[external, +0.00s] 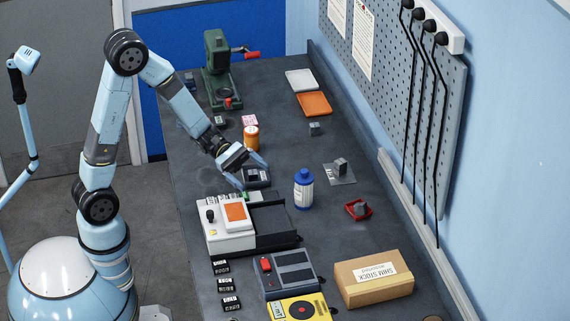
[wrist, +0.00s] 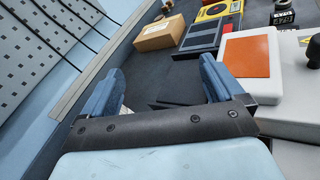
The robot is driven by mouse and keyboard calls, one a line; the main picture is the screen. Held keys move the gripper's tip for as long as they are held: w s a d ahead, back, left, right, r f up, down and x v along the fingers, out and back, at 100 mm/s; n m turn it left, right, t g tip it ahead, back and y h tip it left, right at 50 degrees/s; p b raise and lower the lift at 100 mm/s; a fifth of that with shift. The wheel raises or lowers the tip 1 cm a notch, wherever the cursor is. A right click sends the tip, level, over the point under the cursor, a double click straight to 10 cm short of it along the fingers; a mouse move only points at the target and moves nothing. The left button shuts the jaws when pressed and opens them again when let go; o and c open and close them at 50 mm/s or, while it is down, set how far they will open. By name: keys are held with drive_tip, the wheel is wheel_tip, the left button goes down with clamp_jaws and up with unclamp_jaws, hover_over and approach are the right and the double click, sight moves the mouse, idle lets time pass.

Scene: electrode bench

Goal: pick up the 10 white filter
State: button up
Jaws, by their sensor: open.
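I cannot make out which thing is the 10 white filter; no readable 10 shows on any item. Several small black boxes with white labels (external: 222,284) stand at the near left of the bench, and one such box (wrist: 284,17) shows at the upper right in the wrist view. My gripper (external: 250,172) is open and empty, above the bench over a small dark item (external: 257,178). In the wrist view my gripper (wrist: 160,75) shows its two blue fingers apart with nothing between them.
A white device with an orange panel (external: 236,212) stands just in front of my gripper. A blue-capped bottle (external: 303,190) is right of it, an orange jar (external: 251,138) behind. A cardboard box (external: 373,280) lies near right. Bare bench (external: 345,225) lies between.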

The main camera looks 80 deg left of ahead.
drive_tip(key=w+a+f+n+t+y, duration=0.4)
drive_tip(key=w+a+f+n+t, duration=0.25)
drive_tip(key=a+n, duration=0.2)
approach(309, 177)
drive_tip(key=d+x, duration=0.1)
drive_tip(key=x, duration=0.3)
drive_tip(key=shift+w+a+f+x, duration=0.1)
drive_tip(key=shift+x, duration=0.85)
drive_tip(key=shift+w+a+f+x, duration=0.1)
drive_tip(key=shift+x, duration=0.85)
drive_tip(key=shift+a+f+x, duration=0.1)
drive_tip(key=shift+x, duration=0.8)
drive_tip(key=c, duration=1.6)
